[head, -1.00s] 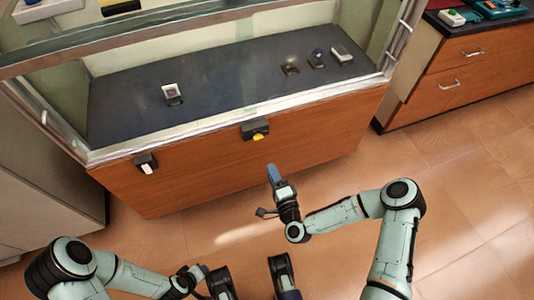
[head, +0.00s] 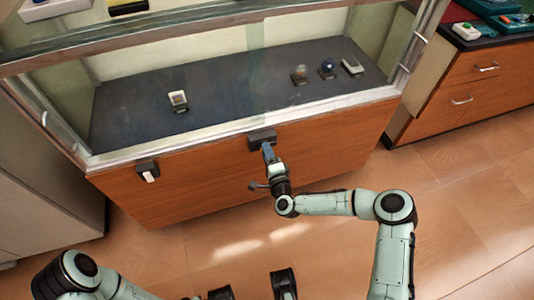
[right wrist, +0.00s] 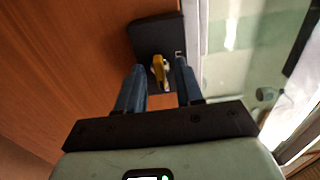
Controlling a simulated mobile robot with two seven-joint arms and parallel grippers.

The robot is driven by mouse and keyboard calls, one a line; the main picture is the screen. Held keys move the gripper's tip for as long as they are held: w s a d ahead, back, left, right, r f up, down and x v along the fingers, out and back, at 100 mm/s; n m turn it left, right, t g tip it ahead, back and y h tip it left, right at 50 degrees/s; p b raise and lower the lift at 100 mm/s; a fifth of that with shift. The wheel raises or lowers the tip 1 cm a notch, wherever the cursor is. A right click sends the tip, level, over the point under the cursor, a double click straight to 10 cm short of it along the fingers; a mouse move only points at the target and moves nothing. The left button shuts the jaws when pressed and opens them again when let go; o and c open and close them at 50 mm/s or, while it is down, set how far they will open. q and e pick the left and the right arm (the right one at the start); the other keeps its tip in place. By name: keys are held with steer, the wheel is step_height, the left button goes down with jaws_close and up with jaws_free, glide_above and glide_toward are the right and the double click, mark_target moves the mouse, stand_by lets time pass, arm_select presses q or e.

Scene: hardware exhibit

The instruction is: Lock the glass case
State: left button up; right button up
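The glass case (head: 140,215) has a wooden base, a metal-framed glass top and a dark display floor. A black lock box (head: 262,135) sits on its front under the frame. In the right wrist view the lock box (right wrist: 148,35) carries a yellow knob (right wrist: 160,70). My right gripper (head: 268,150) is at the lock; in the right wrist view its two blue fingers (right wrist: 158,85) are apart, one on each side of the knob's near end, with gaps showing. The knob is hidden in the head view. My left gripper is not clearly visible; only its arm shows at bottom left.
A small black box with a white piece (head: 148,171) is on the case front at left. Several small exhibits, one a framed item (head: 178,99), stand inside the case. A wooden drawer cabinet (head: 460,90) stands at right. The tiled floor (head: 330,240) before the case is clear.

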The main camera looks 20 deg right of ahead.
jaws_close()
arm_select(q)
steer(key=w+r+t+p, duration=0.1)
steer(key=w+r+p, duration=0.1)
steer(key=w+r, duration=0.2)
steer(key=shift+w+d+r+t+p, duration=0.25)
steer(key=shift+w+d+t+p, duration=0.15)
steer(key=shift+w, duration=0.1)
arm_select(e)
steer(key=shift+n, duration=8.9)
jaws_free()
